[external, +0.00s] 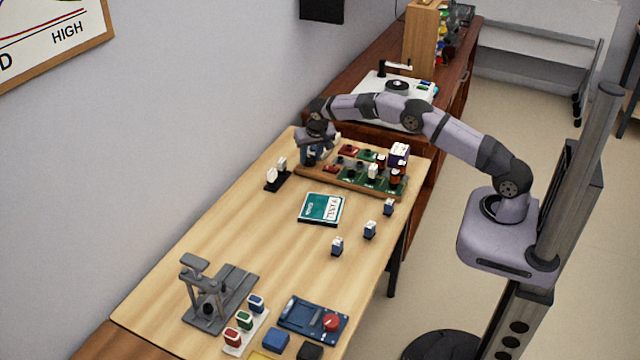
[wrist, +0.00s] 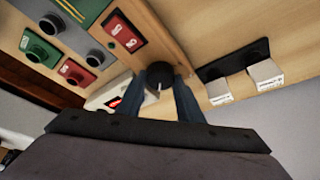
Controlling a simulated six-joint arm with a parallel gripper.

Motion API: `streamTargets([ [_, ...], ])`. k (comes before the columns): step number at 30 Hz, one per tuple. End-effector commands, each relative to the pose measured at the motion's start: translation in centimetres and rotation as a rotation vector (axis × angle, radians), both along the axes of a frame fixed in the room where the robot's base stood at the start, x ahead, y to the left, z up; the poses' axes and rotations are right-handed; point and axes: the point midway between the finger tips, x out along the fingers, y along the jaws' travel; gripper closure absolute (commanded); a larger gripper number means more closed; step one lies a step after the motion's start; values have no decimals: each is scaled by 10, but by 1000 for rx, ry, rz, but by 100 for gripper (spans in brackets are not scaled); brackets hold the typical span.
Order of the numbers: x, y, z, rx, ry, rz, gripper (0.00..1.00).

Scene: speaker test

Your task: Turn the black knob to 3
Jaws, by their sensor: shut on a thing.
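The black knob (wrist: 160,72) shows in the wrist view at the end of a wooden board (wrist: 164,32), with a pale pointer line on it. My gripper (wrist: 163,82) has its two blue-grey fingers on either side of the knob, shut on it. A white plate with a red mark (wrist: 131,96) lies beside the knob, partly hidden by a finger; I cannot read any number there. In the external view my gripper (external: 312,157) is at the far left end of the board (external: 345,186), and the knob is hidden behind it.
Red and green panels (wrist: 125,31) with switches and dark knobs sit along the board. A black holder with two white-topped pieces (wrist: 265,74) stands close to my gripper. A teal book (external: 321,208) and several small blocks lie nearer the camera, with bare table between.

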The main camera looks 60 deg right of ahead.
Motion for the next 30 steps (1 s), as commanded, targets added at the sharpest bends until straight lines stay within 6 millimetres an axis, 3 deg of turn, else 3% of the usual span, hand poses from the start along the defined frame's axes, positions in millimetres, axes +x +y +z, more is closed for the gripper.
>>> streamTargets([
  [6,0,1,0,2,-1,0,89],
  [7,0,1,0,2,-1,0,64],
  [9,0,0,0,2,-1,0,48],
  [20,0,1,2,1,-1,1,48],
  [30,-8,10,32,1,-4,2,48],
])
